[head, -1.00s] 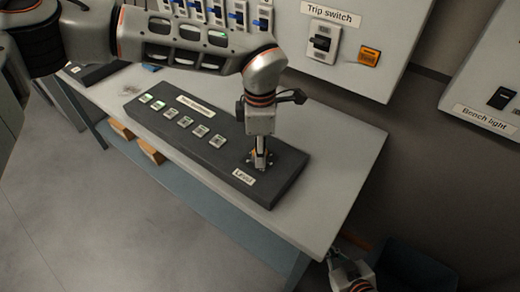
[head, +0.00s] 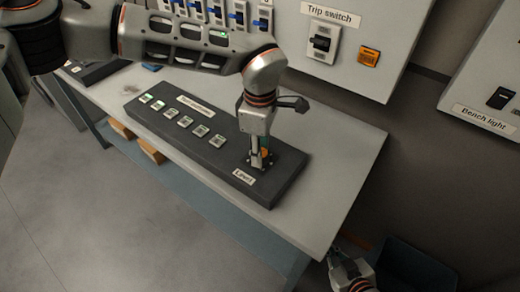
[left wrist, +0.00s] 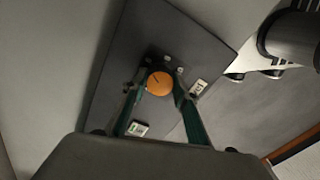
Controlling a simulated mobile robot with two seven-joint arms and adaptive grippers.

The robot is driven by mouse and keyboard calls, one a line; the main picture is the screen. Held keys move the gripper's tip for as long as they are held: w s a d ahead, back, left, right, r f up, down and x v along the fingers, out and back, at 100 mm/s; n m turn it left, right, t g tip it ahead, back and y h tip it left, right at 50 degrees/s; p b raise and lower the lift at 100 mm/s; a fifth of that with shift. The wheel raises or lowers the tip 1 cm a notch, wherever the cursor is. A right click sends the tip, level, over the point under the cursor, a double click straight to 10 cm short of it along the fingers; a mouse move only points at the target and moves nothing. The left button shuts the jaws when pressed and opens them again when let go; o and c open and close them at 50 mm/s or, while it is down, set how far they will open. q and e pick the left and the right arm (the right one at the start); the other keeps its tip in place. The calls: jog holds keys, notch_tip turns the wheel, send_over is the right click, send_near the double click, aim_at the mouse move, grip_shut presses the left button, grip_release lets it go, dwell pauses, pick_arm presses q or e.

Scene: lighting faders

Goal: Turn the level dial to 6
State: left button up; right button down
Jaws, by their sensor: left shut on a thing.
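The level dial (head: 265,153) is a small orange knob at the right end of the dark panel (head: 285,172), beside the "Level" label (head: 243,177). In the left wrist view the dial (left wrist: 159,83) is a round orange disc with a short dark pointer line; small marks surround it, too small to read. My left gripper (head: 260,162) points down over the dial and is shut on it, with one finger on each side (left wrist: 158,88). It partly hides the dial in the head view. My right gripper (head: 350,272) is at the bottom right, away from the panel, its fingers unclear.
Several small square buttons (head: 185,122) line the panel to the left of the dial. The panel lies on a light table (head: 340,165). A wall board behind carries a trip switch (head: 321,43) and an orange lamp (head: 369,56). The table's right side is clear.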

pick_arm(q)
jog(key=o, duration=1.1)
notch_tip(320, 180, up, 12)
